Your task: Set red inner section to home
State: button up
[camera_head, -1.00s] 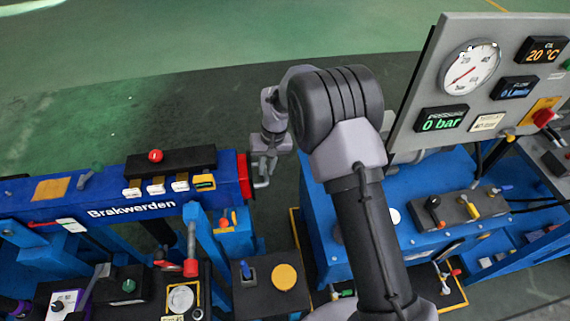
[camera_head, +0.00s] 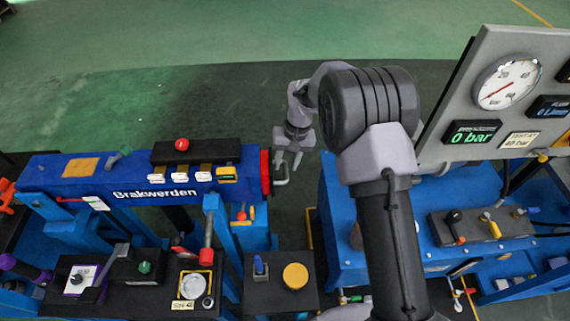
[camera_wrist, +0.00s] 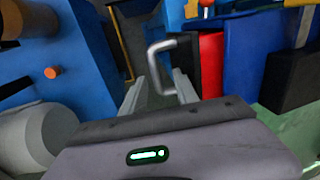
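The red inner section (camera_head: 265,173) shows as a short red end at the right end of the blue boom marked "Brakwerden" (camera_head: 150,186). A grey U-shaped handle (camera_head: 282,180) sticks out from that red end. In the wrist view the red section (camera_wrist: 211,64) is right of centre, and the handle (camera_wrist: 155,47) reaches out to its left. My gripper (camera_head: 288,160) is beside the red end, at the handle. In the wrist view my gripper (camera_wrist: 160,87) has its two fingers apart, with the handle ahead and partly between them. Contact with the handle is not clear.
A blue stand with levers (camera_head: 480,226) and a grey gauge panel (camera_head: 500,100) reading 0 bar stand at the right. Black control boxes (camera_head: 280,283) lie in front of the boom. The green floor behind the boom is clear.

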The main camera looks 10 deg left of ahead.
notch_tip(320, 180, up, 16)
jog(key=d+p, duration=0.2)
jog(key=p, duration=0.2)
jog(key=shift+w+d+f, duration=0.2)
jog(key=shift+w+d, duration=0.1)
jog(key=shift+d, duration=0.1)
jog(key=s+d+r+m+t+b, duration=0.3)
jog(key=s+d+r+b, duration=0.1)
jog(key=s+d+r, duration=0.75)
jog(key=s+d+f+m+t+b, duration=0.1)
jog(key=s+m, duration=0.1)
jog(key=s, duration=0.7)
jog(key=s+d+f+m+t+b, duration=0.1)
jog(key=s+d+t, duration=0.1)
jog(key=s, duration=0.7)
jog(key=shift+d+m+b, duration=0.2)
jog(key=shift+m+b, duration=0.2)
jog(key=shift+f, duration=0.1)
